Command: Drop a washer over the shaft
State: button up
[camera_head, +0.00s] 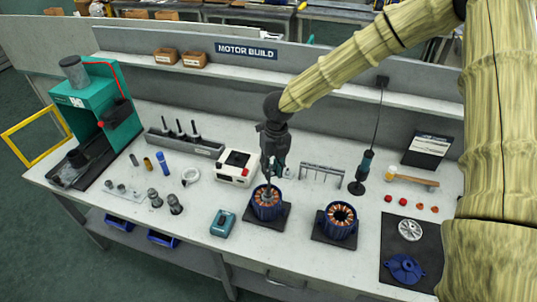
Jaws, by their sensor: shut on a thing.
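My gripper (268,180) points straight down over the left blue motor housing (266,212), which has a ring of copper windings. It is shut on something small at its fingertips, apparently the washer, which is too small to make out. A grey shaft part shows in the middle of this housing, just below the fingertips, partly hidden by them. I cannot tell whether the held thing touches the shaft. A second blue housing (339,231) with copper windings and a dark open bore stands to the right. Each housing stands on a dark mat.
A white and red box (236,168) stands close to the left of my gripper, and a teal block (223,223) in front. A wire rack (321,170) and a corded screwdriver (362,172) stand right. A teal press (88,105) is far left. A blue cover (404,268) lies front right.

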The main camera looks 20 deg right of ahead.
aim_at(269, 183)
jog(key=shift+w+r+m, duration=0.15)
jog(key=shift+w+m, duration=0.1)
jog(key=shift+m, duration=0.15)
jog(key=shift+a+f+b, duration=0.15)
jog(key=shift+f+b, duration=1.85)
jog(key=shift+f, duration=0.05)
jog(key=shift+a+p, duration=0.1)
jog(key=shift+p, duration=0.25)
jog(key=shift+a+f+b, duration=0.15)
jog(key=shift+f+b, duration=0.4)
jog(key=shift+f, duration=1.15)
dwell(0.8)
jog(key=o, duration=0.9)
jog(key=shift+o, duration=0.2)
